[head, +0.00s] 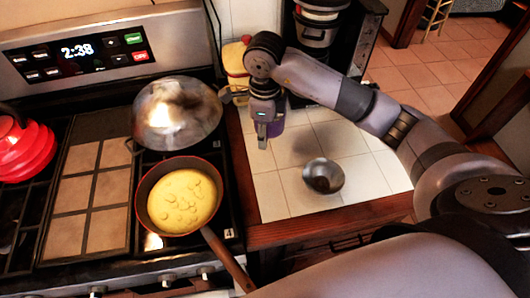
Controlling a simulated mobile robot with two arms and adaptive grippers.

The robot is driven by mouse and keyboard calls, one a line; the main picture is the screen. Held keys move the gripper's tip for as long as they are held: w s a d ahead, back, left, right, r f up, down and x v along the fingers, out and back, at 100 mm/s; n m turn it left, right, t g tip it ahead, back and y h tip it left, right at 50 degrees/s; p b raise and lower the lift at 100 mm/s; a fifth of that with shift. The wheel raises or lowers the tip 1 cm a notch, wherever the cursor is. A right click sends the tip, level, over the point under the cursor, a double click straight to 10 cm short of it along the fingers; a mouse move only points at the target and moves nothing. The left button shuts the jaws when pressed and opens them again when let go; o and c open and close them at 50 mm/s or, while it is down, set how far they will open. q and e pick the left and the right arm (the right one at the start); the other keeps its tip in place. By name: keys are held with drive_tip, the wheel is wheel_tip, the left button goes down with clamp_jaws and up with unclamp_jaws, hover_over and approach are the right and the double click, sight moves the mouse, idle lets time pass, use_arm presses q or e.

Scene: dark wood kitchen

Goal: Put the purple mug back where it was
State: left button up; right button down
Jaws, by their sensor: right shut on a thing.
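My right gripper (263,138) reaches in from the right and points down over the left part of the white tiled counter (275,198). It is shut on the purple mug (277,128). The mug is mostly hidden behind the gripper, with a purple part showing at its right side. I cannot tell whether the mug touches the counter. My left gripper is not in view.
A metal bowl (323,177) sits on the counter, right of the gripper. A yellow and red container (236,60) and a dark coffee machine (318,35) stand behind. A pan of yellow food (184,200), a shiny metal pan (176,113) and a red kettle (25,150) are on the stove.

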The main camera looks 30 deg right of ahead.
wheel_tip(320, 180, down, 6)
drive_tip(key=shift+r+p, duration=0.1)
drive_tip(key=shift+p, duration=0.45)
wheel_tip(320, 180, down, 4)
drive_tip(key=shift+f+p, duration=0.1)
drive_tip(key=shift+p, duration=0.45)
drive_tip(key=shift+f, duration=0.15)
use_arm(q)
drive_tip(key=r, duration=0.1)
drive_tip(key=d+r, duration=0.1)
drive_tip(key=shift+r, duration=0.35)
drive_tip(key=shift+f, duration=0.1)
use_arm(e)
drive_tip(key=shift+f, duration=0.1)
drive_tip(key=shift+f+b, duration=0.15)
drive_tip(key=shift+b, duration=0.15)
drive_tip(key=c, duration=0.9)
unclamp_jaws()
drive_tip(key=shift+c, duration=0.2)
